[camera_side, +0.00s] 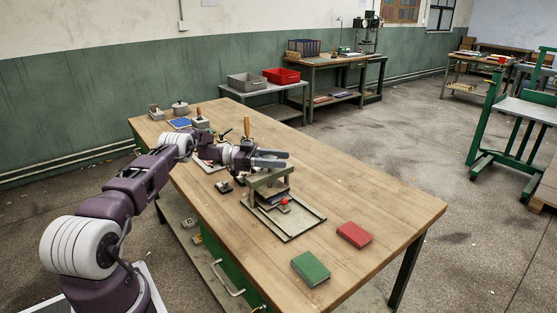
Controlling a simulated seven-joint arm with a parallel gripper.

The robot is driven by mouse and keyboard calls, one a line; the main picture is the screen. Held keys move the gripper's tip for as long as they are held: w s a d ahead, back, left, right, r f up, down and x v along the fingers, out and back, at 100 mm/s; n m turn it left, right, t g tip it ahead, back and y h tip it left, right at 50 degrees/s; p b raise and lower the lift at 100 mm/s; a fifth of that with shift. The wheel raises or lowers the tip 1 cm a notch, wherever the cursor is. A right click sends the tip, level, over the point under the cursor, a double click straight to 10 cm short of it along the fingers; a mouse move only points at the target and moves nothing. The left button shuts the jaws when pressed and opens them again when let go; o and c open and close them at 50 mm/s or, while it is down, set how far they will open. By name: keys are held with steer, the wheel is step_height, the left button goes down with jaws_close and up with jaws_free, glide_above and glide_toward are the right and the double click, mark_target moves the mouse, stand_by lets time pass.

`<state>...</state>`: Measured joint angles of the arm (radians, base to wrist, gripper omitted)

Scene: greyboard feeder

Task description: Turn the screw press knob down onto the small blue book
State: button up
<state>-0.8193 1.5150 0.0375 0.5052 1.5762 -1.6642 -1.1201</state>
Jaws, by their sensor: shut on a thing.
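The screw press (267,179) is a grey-green frame standing on a flat tray-like base (300,228) on the wooden table. My gripper (272,158) is level just above the press top, its fingers pointing right. It is shut on the press knob, which is mostly hidden between the fingers. A dark slab (270,199) lies under the press frame, with a small red ball-shaped part (284,202) beside it. I cannot tell whether this slab is the small blue book or the press plate.
A green book (310,268) and a red book (354,234) lie to the right of the press near the table's front. Behind the arm, a blue flat item (180,123) and several tools crowd the table's far left.

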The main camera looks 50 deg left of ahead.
steer(key=o, duration=1.4)
steer(key=v, duration=0.7)
